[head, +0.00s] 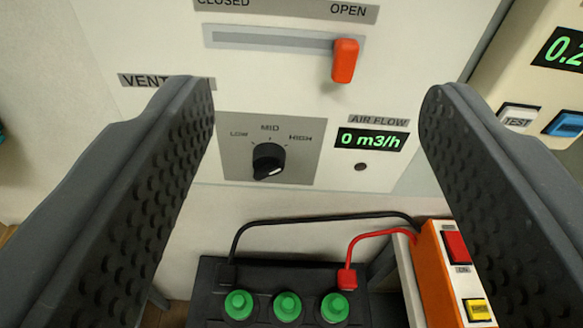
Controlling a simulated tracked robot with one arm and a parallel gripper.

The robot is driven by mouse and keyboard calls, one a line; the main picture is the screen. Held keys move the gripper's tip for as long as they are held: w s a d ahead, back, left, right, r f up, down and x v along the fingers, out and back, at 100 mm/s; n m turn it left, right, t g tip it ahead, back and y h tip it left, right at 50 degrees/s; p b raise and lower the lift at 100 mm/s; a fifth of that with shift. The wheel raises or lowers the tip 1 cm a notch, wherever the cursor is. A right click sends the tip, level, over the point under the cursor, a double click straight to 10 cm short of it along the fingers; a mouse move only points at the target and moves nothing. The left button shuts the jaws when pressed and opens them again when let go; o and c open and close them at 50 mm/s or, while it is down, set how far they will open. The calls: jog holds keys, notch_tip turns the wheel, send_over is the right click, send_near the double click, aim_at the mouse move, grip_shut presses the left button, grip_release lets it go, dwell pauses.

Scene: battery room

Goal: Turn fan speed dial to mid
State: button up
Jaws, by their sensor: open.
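The fan speed dial (268,160) is a black knob on a grey plate (305,135) of the white wall panel. The plate is marked LOW at left, MID at top and HIGH at right. A short white mark shows on the knob's lower front; I cannot tell for sure which label the knob points to. My gripper (318,100) is open and empty. Its two dark, studded fingers stand wide apart at left and right of the picture, with the dial seen between them, nearer the left finger. Neither finger appears to touch the dial.
Above is a red slider (345,61) at the OPEN end of its slot. The air flow display (371,139) reads 0 m3/h. Below stand a black battery (270,268) with green caps, black and red cables, and an orange-and-white box (450,275). A beige unit (525,75) is at right.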

notch_tip(320, 180, down, 10)
jog(key=w+b, duration=0.2)
jog(key=n+t+y+p, duration=0.1)
jog(key=n+y+p, duration=0.1)
jog(key=p, duration=0.2)
send_near(269, 173)
jog(key=w, duration=0.9)
jog(key=shift+w+a+f, duration=0.15)
jog(key=shift+w+a, duration=0.2)
jog(key=shift+a, duration=0.05)
